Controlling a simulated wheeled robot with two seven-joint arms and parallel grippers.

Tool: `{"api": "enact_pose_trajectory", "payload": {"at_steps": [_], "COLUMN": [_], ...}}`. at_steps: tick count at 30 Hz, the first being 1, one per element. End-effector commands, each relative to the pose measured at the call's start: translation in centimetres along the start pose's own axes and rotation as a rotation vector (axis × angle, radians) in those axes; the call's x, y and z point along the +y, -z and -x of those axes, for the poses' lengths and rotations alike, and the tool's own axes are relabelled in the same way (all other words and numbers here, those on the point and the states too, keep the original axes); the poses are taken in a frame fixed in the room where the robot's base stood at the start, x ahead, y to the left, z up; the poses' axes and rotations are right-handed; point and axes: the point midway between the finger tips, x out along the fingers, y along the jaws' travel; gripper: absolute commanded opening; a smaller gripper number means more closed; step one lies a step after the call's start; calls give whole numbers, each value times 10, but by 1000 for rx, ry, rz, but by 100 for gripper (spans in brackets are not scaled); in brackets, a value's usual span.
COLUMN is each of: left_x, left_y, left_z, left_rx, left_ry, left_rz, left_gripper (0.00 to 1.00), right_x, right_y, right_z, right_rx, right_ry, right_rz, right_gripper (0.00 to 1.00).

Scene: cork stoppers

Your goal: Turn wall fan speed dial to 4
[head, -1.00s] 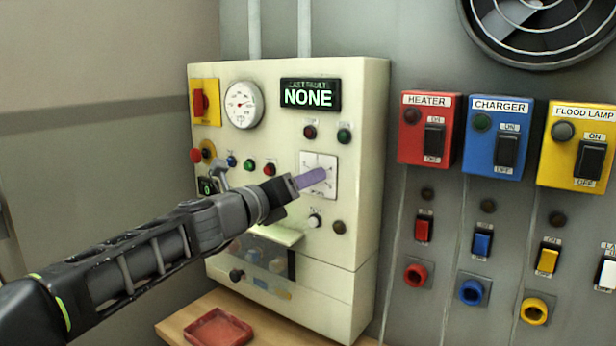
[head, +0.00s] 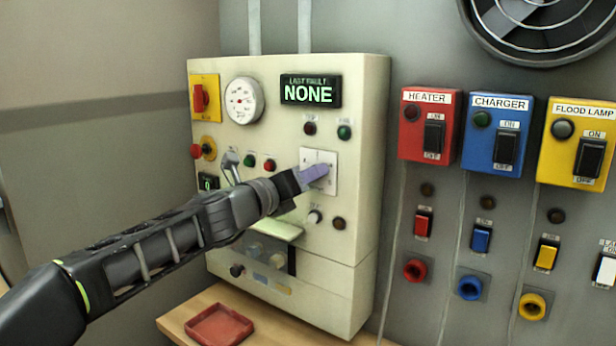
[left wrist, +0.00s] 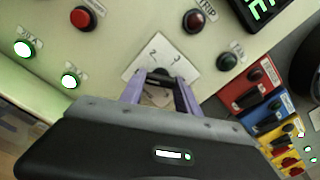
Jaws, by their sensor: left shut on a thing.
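The dial's white square plate (head: 331,158) is on the cream control panel (head: 362,110), right of its middle. My left gripper (head: 317,172), with purple fingers, reaches it from the lower left and covers part of it. In the left wrist view the plate (left wrist: 137,70) shows the marks 2 and 3 at its far side. The dark dial knob (left wrist: 160,74) sits between the two fingertips, and the left gripper is shut on it. The pointer's exact setting is hidden by the fingers. My right gripper is not in view.
Indicator lamps (head: 309,128) and a white knob (head: 315,216) lie close around the plate. A red button (left wrist: 82,17) shows in the left wrist view. Red, blue and yellow switch boxes (head: 492,138) are on the wall to the right. A red tray (head: 219,325) lies below.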

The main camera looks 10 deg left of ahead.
Motion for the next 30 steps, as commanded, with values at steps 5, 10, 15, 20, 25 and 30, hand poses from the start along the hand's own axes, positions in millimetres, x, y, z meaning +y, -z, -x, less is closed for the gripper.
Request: {"api": "enact_pose_trajectory", "payload": {"at_steps": [5,10,15,20,25,30], "left_x": [0,0,0,1,1,1], "left_y": [0,0,0,0,1,1], "left_z": [0,0,0,0,0,0], "left_rx": [0,0,0,0,0,0], "left_ry": [0,0,0,-1,0,0], "left_rz": [0,0,-10,-46,-124,-243], "left_gripper": [7,0,0,0,0,0], "right_x": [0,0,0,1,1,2], "right_y": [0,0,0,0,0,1], "right_z": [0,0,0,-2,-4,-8], "right_rx": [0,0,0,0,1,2], "right_ry": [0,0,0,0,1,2], "right_rz": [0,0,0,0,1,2], "right_gripper": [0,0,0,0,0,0]}}
